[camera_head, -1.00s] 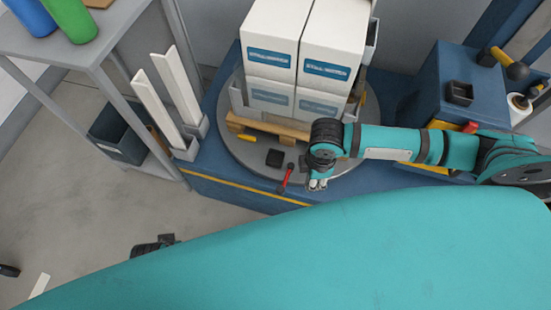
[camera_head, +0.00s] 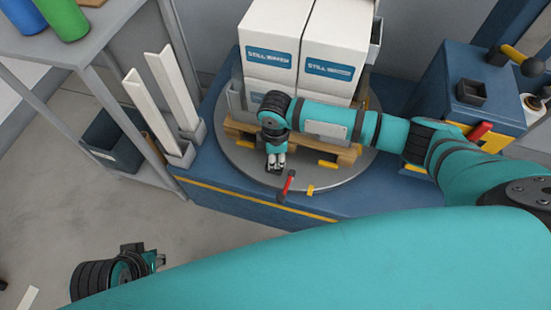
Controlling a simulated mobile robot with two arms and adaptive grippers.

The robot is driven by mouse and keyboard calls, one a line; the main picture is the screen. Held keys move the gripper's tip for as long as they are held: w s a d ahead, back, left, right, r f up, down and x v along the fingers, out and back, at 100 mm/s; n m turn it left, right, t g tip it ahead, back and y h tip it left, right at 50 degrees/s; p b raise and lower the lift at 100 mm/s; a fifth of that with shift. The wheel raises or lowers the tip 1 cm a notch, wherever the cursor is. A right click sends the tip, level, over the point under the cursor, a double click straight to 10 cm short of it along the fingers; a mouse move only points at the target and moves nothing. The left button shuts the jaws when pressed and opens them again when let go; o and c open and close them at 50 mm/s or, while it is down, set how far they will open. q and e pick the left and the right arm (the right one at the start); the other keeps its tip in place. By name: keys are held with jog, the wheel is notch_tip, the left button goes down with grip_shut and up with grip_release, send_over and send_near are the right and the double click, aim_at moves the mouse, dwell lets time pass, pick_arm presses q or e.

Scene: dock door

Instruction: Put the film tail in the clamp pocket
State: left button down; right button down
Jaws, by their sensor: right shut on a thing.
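Two tiers of white cartons (camera_head: 298,42) stand on a wooden pallet on a round grey turntable (camera_head: 232,158). My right gripper (camera_head: 275,165) points down in front of the pallet, over the turntable's front part. It is shut on what I take to be the film tail, which is too small and too covered to make out. A dark block, seen earlier at that spot, is mostly hidden by the gripper, and I cannot tell whether it holds the clamp pocket. A red-handled lever (camera_head: 288,183) is just right of the gripper. My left gripper (camera_head: 160,260) is at the lower left, its fingers unclear.
White upright posts (camera_head: 175,88) stand left of the turntable, beside a grey shelf (camera_head: 55,42) with blue and green rolls. A blue cabinet (camera_head: 435,88) with a black tray is on the right. The floor at left is mostly free.

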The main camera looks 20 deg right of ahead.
jog(key=shift+f, duration=0.15)
jog(key=c, duration=1.2)
grip_release()
jog(key=shift+o, duration=0.2)
notch_tip(320, 180, up, 4)
jog(key=shift+f+p, duration=0.25)
jog(key=shift+p, duration=0.6)
notch_tip(320, 180, up, 2)
jog(key=shift+p, duration=0.35)
notch_tip(320, 180, up, 6)
jog(key=shift+p, duration=0.85)
pick_arm(q)
jog(key=s+x, duration=0.1)
jog(key=x, duration=0.7)
jog(key=shift+f+g, duration=0.3)
jog(key=shift+f, duration=0.2)
pick_arm(e)
jog(key=shift+r, duration=0.35)
pick_arm(q)
jog(key=shift+w+d, duration=0.1)
jog(key=shift+d, duration=0.05)
